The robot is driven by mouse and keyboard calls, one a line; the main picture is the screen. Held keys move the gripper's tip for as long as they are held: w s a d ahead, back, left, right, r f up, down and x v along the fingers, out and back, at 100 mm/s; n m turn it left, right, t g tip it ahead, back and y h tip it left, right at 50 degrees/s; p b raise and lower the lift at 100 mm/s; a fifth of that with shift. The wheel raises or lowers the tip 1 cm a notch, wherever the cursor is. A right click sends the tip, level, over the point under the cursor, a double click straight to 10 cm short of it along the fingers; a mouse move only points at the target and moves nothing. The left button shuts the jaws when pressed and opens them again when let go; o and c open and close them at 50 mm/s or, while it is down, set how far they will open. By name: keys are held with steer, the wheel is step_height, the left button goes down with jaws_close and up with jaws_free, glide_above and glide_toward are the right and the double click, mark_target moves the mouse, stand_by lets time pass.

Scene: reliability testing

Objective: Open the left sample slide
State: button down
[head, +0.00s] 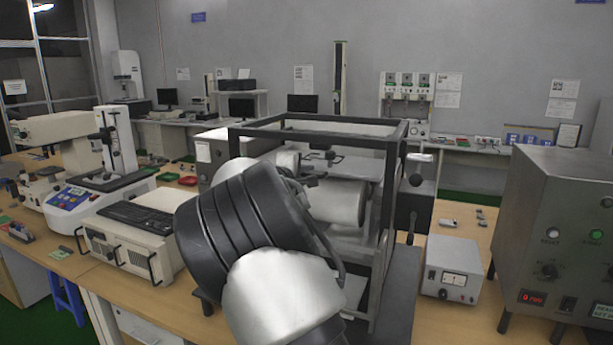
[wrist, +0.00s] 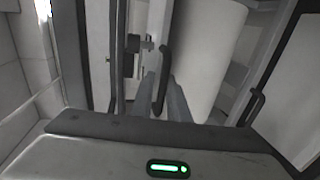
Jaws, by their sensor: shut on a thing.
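The black-framed test machine (head: 398,185) stands on the bench, with my arm in front of its near left side. In the wrist view my gripper (wrist: 163,85) is shut on a dark curved bar handle (wrist: 163,58), one finger on each side of it. The handle appears to belong to the sample slide; the fingers cover its lower part. A large pale cylinder (wrist: 213,60) lies just right of the fingers. In the head view my arm hides the gripped handle and most of the slide.
A second dark handle (wrist: 256,104) is at the right in the wrist view. A small power box (head: 450,268) and a large grey control cabinet (head: 550,220) stand right of the frame. A keyboard (head: 136,213) on a beige unit is at left.

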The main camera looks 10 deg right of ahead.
steer(key=s+a+b, duration=0.2)
steer(key=s+b, duration=0.1)
steer(key=s+a+f+b, duration=0.1)
steer(key=s+a+b, duration=0.1)
steer(key=s+b, duration=0.1)
steer(key=s+a+b, duration=0.2)
steer(key=s+b, duration=0.1)
steer(key=s, duration=0.1)
steer(key=shift+s+a+f, duration=0.1)
steer(key=shift+s+f, duration=0.1)
steer(key=shift+f, duration=0.2)
steer(key=f+b+v, duration=0.1)
steer(key=b+v, duration=0.1)
steer(key=v, duration=0.6)
steer(key=f+b+v, duration=0.2)
steer(key=b+v, duration=0.1)
steer(key=v, duration=0.4)
steer(key=shift+s+a+r+b, duration=0.35)
steer(key=shift+s+r, duration=0.1)
steer(key=shift+s, duration=0.25)
steer(key=c, duration=1.8)
jaws_free()
steer(key=shift+w+d, duration=0.1)
steer(key=shift+w, duration=0.05)
steer(key=shift+c, duration=0.2)
steer(key=shift+r, duration=0.1)
